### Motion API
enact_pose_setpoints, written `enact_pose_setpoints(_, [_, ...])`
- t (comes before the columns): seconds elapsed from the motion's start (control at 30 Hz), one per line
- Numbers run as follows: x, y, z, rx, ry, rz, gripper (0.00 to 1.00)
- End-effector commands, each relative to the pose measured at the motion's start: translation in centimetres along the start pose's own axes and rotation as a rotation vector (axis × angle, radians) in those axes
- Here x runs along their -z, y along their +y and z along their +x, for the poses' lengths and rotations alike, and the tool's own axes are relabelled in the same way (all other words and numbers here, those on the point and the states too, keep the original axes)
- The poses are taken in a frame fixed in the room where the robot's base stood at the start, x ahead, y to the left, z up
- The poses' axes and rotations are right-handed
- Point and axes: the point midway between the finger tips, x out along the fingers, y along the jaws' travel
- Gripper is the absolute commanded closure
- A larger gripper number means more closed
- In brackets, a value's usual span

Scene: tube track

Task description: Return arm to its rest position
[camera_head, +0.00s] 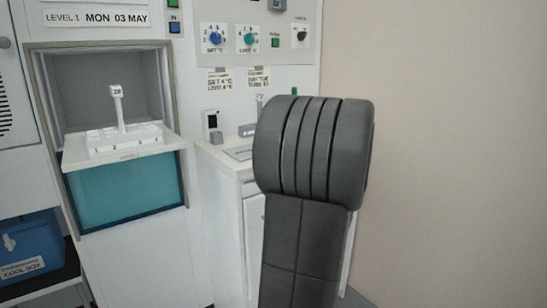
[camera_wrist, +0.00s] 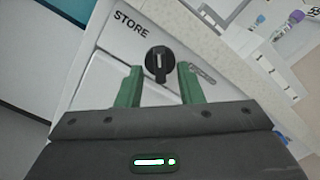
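My arm (camera_head: 310,150) stands as a large dark grey link in the right middle of the head view and hides part of the counter behind it. I do not make out my gripper in the head view. In the wrist view my gripper (camera_wrist: 155,84) shows two green fingers held apart, with nothing between them. A black round knob (camera_wrist: 158,62) with a light mark shows just beyond the fingertips, on a white front near the word STORE. I cannot tell how far it is from the fingers.
A white tray (camera_head: 158,153) with a small rack and a tagged post sticks out of an open bay at left. A blue cool box (camera_head: 30,252) sits low left. A control panel (camera_head: 262,43) with dials is above the counter. The beige wall at right is bare.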

Motion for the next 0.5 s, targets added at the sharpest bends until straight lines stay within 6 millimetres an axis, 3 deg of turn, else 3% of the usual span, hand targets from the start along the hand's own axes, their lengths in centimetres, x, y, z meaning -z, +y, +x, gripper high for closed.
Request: enact_pose_setpoints(0.5, [-0.1, -0.2, -8.5, 0.004, 0.004, -0.001, 0.66])
